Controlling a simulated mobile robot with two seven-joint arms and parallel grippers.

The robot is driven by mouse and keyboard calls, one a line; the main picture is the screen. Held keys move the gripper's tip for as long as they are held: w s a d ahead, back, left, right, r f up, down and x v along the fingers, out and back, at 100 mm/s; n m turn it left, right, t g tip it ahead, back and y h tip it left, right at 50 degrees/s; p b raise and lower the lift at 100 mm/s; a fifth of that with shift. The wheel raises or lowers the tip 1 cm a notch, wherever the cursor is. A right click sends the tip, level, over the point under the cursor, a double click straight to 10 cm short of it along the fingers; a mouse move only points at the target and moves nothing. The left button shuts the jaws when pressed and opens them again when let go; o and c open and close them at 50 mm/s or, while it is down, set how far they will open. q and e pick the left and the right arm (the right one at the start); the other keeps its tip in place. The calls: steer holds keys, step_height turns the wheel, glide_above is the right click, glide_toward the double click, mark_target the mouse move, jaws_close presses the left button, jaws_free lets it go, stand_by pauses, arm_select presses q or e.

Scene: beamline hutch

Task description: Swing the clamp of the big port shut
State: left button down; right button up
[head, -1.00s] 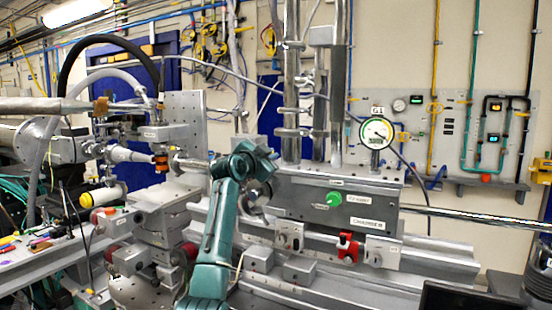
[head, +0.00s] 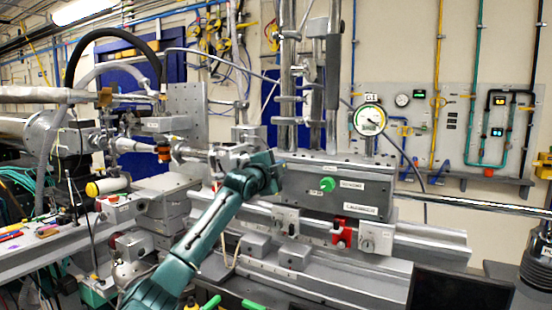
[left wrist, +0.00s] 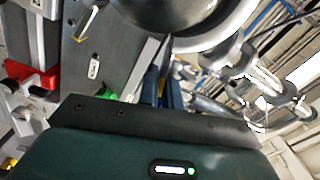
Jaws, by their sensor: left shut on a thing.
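The big port (left wrist: 215,35) shows in the left wrist view as a large shiny round metal rim at the top, cut off by the frame edge. My left gripper (left wrist: 160,85) reaches up to its lower edge, its narrow fingers close together on the clamp, which is mostly hidden. In the head view, my left gripper (head: 270,174) is at the left end of the grey chamber (head: 335,190), and my teal wrist hides its fingertips and the clamp. I cannot tell the clamp's angle. My right gripper is not in view.
A green knob (head: 327,184) is on the chamber's front, and a red clamp (head: 341,233) is on the rail below. A round gauge (head: 369,120) stands above the chamber. A beam pipe (head: 185,152) comes in from the left, close to my wrist.

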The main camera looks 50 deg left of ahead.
arm_select(q)
steer(key=f+m, duration=0.3)
steer(key=f, duration=0.1)
steer(key=shift+w+d+p, duration=0.1)
steer(key=shift+d+p, duration=0.2)
steer(key=shift+d, duration=0.05)
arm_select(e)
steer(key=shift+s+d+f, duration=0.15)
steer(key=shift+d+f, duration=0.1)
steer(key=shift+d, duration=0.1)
arm_select(q)
steer(key=shift+f+m, duration=0.1)
steer(key=shift+m, duration=0.2)
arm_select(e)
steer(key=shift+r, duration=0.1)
arm_select(q)
steer(key=c, duration=1.6)
jaws_free()
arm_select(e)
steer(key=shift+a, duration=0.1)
